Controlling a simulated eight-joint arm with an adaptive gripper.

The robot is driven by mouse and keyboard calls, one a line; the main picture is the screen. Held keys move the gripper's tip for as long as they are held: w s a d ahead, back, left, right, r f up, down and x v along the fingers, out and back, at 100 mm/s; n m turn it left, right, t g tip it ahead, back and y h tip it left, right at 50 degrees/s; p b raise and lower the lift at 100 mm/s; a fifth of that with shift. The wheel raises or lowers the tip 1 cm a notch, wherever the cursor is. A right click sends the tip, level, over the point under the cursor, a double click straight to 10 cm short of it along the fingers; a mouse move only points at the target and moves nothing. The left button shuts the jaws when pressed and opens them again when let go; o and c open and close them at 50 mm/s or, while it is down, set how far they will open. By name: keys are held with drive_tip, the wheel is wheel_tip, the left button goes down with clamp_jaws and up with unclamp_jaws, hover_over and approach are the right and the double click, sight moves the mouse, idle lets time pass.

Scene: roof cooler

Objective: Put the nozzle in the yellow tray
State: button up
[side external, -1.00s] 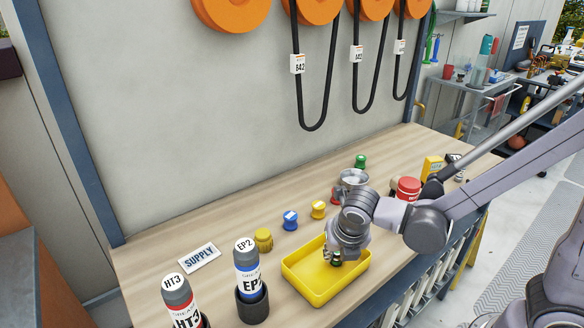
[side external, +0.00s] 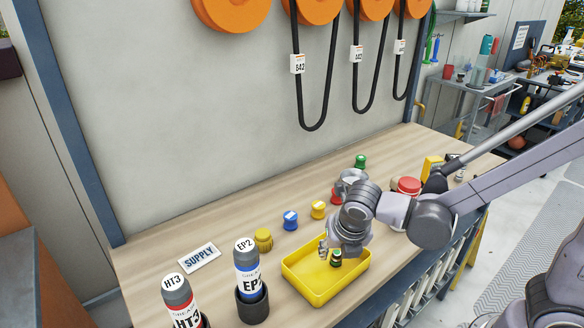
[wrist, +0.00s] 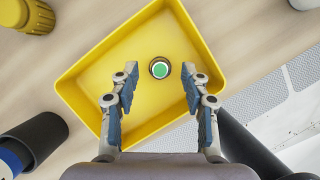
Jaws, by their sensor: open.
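The yellow tray (side external: 300,285) stands on the bench near its front edge. A small dark nozzle with a green top (side external: 336,260) is inside the tray; in the wrist view the nozzle (wrist: 160,69) stands upright on the tray floor (wrist: 128,60), near the far wall. My gripper (side external: 328,250) is over the tray. In the wrist view my gripper (wrist: 160,85) has its two fingers spread wide, with nothing between the pads. The nozzle is beyond the fingertips and apart from them.
A yellow cap (side external: 263,239), a blue piece (side external: 290,220) and another yellow piece (side external: 318,209) stand behind the tray. A green piece (side external: 361,161) and a red-topped container (side external: 408,186) stand farther right. The EP2 tube (side external: 247,270) stands in a black holder left of the tray.

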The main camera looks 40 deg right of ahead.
drive_tip(key=v, duration=1)
drive_tip(key=s+d+m+t+y, duration=0.1)
drive_tip(key=d+m, duration=0.4)
drive_tip(key=m, duration=0.9)
drive_tip(key=s+d+m+t+y, duration=0.1)
drive_tip(key=d+m, duration=0.3)
drive_tip(key=m, duration=1.1)
drive_tip(key=shift+d+t+y, duration=0.3)
drive_tip(key=shift+d+t, duration=0.1)
drive_tip(key=shift+t, duration=0.3)
